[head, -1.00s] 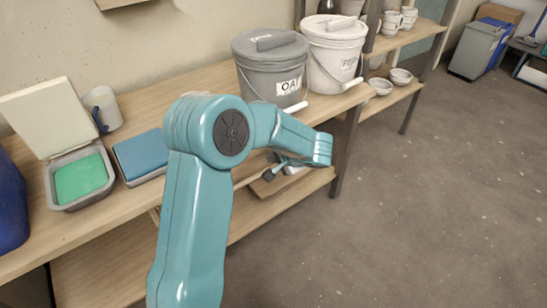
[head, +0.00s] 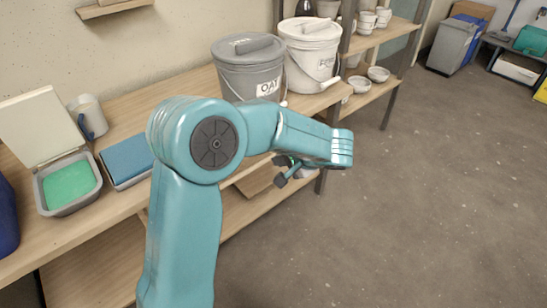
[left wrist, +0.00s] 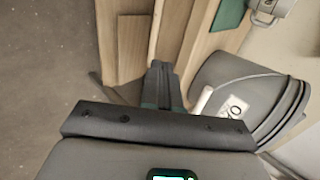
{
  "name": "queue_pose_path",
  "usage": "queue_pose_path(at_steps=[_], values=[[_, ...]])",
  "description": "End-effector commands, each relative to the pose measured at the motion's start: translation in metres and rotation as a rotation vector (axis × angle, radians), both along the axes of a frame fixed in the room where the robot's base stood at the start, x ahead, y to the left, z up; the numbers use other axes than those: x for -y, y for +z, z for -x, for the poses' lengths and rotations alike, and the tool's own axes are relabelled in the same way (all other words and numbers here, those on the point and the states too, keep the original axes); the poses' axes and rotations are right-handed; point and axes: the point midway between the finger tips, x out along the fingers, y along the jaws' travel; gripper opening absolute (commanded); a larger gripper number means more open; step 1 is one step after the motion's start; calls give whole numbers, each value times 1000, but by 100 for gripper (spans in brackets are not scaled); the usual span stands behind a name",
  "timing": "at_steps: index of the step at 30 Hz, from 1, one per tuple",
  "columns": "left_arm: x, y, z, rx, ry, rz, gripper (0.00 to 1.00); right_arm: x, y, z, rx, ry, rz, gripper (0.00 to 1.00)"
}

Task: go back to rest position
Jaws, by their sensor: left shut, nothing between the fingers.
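My left arm rises in front of the bench in the head view. My left gripper (head: 284,176) shows partly beneath the forearm, in front of the bench edge, and the forearm hides some of it. In the left wrist view my left gripper (left wrist: 160,82) has its fingers together, with nothing between them. My right gripper is not in view.
A pale bucket (head: 311,55) stands beside the grey one. A tray with a green pad (head: 68,186), a blue book-like block (head: 126,160) and a mug (head: 89,117) are on the bench at left. The floor (head: 440,200) at right is clear.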

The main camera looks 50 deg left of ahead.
Motion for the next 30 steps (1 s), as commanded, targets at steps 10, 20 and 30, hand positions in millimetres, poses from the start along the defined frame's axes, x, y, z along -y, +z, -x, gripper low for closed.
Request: queue_pose_path(at_steps=[10, 20, 30], values=[[9, -2, 2, -10, -7, 14, 0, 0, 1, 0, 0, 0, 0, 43], [128, -168, 57, -236, -144, 596, 0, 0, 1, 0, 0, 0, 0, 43], [267, -273, 152, -119, 67, 1182, 0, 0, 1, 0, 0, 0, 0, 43]])
